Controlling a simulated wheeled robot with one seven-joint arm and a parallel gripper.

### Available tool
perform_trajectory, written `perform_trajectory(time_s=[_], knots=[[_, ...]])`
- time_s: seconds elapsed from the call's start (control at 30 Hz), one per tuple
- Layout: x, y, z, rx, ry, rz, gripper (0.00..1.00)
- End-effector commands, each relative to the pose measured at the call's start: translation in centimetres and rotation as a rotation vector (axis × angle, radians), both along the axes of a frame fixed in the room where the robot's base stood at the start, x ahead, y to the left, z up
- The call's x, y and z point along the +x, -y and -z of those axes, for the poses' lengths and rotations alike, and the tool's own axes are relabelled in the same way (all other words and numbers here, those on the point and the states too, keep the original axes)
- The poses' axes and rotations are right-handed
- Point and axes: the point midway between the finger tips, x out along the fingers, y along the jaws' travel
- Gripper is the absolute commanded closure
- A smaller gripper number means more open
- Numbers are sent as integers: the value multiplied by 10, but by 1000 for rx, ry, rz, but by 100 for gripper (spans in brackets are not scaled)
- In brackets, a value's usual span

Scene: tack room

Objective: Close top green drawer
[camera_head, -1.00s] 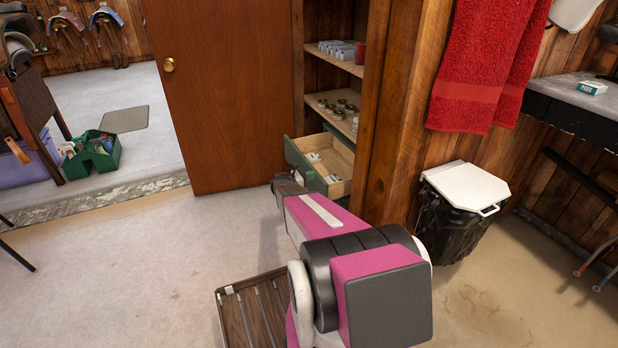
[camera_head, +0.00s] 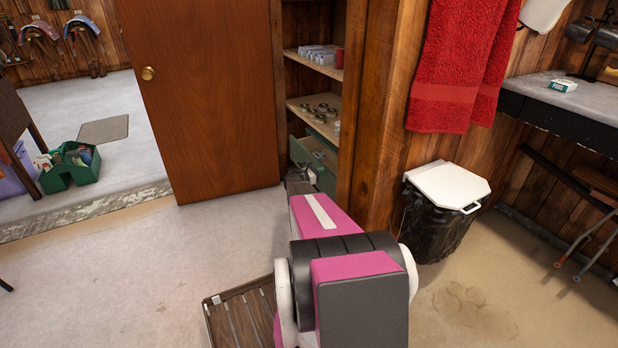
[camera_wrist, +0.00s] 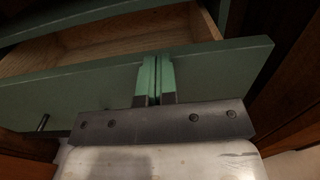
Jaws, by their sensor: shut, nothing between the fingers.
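The green drawers (camera_head: 326,178) stand low in the wooden cabinet beside the door, partly hidden by my arm. In the wrist view a green drawer front (camera_wrist: 225,66) crosses the picture, with its bare wooden inside (camera_wrist: 110,38) showing behind it, so this drawer is partly open. A dark handle (camera_wrist: 42,122) shows at its left. My gripper (camera_wrist: 155,62) is shut and empty, with its green fingertips together at the drawer front near its upper edge. I cannot tell whether they touch it. In the head view my gripper (camera_head: 294,176) is small beside the drawers.
Shelves with small tins (camera_head: 318,108) are above the drawers. A brown door (camera_head: 205,100) stands to the left, a wooden post (camera_head: 375,130) to the right. A lidded bin (camera_head: 447,186) and red towel (camera_head: 462,70) are farther right.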

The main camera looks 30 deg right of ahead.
Motion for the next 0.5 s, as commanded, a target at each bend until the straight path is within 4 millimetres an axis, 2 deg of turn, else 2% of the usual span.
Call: perform_trajectory(time_s=[0.03,0.2,0.3,0.5], knots=[[1,16,1,0,0,3,100],[3,55,1,0,0,1,100],[3,74,1,0,0,2,100],[4,99,0,-1,0,1,100]])
